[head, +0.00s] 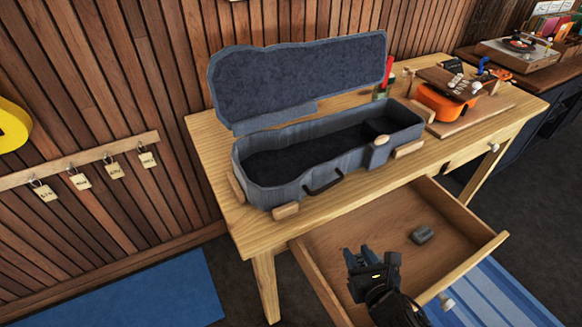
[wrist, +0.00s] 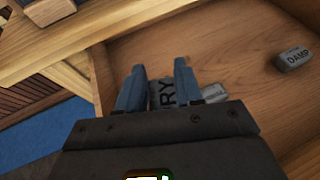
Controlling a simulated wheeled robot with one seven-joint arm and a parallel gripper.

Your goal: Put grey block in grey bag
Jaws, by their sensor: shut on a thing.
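A grey-blue instrument case (head: 300,150) stands open on the wooden table, its lid raised at the back. It is the only bag-like thing I see. My gripper (head: 372,258) is over the open drawer, in front of the case. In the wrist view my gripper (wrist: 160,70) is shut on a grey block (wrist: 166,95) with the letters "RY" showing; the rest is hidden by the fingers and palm. A second grey block (head: 423,235) lies apart in the drawer; in the wrist view this block (wrist: 293,58) reads "DAMP".
The drawer (head: 345,235) is pulled out below the table (head: 215,150). A pale grey piece (wrist: 213,92) shows beside the right finger; I cannot tell what it belongs to. Wooden blocks (head: 286,210) brace the case. An orange instrument (head: 450,103) lies to its right.

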